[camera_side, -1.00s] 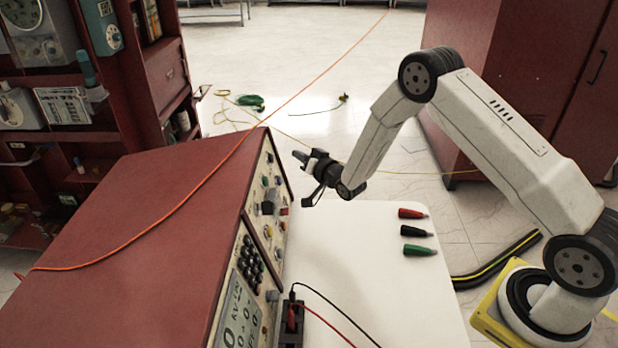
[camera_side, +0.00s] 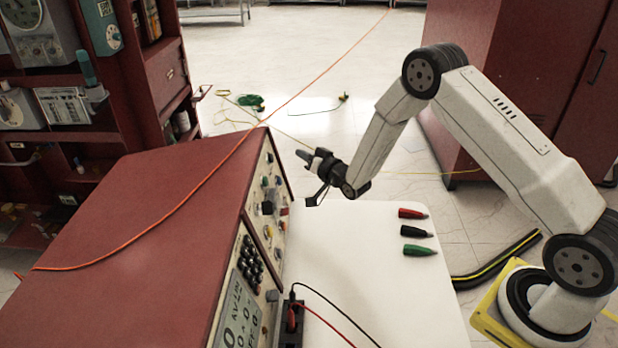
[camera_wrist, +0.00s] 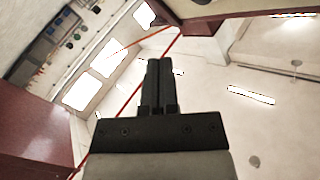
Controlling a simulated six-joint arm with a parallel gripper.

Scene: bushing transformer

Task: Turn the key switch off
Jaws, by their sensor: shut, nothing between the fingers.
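The red instrument box (camera_side: 130,225) stands at the left in the side view. Its front panel (camera_side: 262,215) faces right and carries several knobs, buttons and a display. Which of the small controls is the key switch, and how it is turned, I cannot tell. My gripper (camera_side: 303,155) is near the far upper end of the panel, to its right and apart from it. In the wrist view my gripper (camera_wrist: 157,62) has its two fingers together, with nothing between them.
A white table (camera_side: 375,270) lies right of the box, with red (camera_side: 412,214), black (camera_side: 416,231) and green (camera_side: 419,250) connectors on it. An orange cable (camera_side: 160,222) runs over the box top. Black and red leads plug in at the panel's near end.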

